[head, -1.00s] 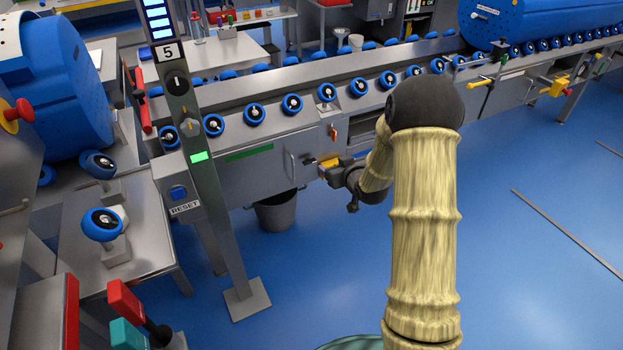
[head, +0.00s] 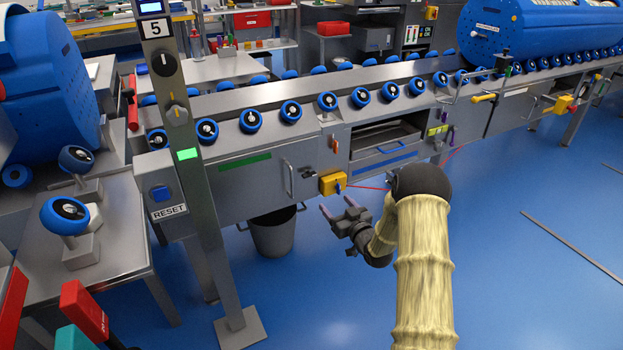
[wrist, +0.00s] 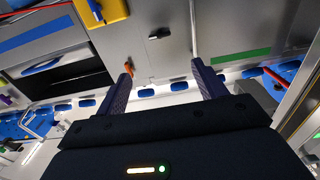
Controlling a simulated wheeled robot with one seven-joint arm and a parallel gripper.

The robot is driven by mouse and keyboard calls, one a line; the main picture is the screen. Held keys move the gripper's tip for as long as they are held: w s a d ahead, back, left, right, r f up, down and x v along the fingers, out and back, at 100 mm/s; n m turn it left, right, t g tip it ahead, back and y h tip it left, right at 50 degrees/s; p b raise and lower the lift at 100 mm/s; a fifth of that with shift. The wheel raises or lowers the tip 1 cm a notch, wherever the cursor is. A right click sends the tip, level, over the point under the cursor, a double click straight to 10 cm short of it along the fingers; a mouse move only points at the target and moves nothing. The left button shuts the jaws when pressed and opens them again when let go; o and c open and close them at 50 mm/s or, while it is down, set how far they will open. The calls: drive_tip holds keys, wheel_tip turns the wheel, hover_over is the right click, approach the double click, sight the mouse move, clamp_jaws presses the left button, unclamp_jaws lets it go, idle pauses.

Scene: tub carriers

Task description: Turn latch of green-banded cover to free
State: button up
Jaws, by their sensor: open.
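The green-banded cover (head: 245,163) is a grey front panel below the conveyor rollers, left of the yellow box. It also shows at right in the wrist view, which looks turned over, with its green band (wrist: 230,57). An upright bar handle (head: 288,177) is at the cover's right edge. A small dark latch-like part (head: 307,172) is right of the handle; it also shows in the wrist view (wrist: 160,34). My gripper (head: 338,207) is open and empty, in front of and below the panels, apart from them. Its fingers (wrist: 162,70) point toward the panel front.
A yellow box (head: 333,184) juts from the front near the dark part. An orange lever (head: 335,145) is above it. A blue-banded drawer (head: 384,163) is to the right. A grey bin (head: 273,232) stands below, and a post (head: 185,150) rises at left.

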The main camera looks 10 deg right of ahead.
sight(310, 176)
drive_tip(key=b+x, duration=0.5)
drive_tip(key=x, duration=1.2)
drive_tip(key=shift+w, duration=0.15)
drive_tip(key=c, duration=1)
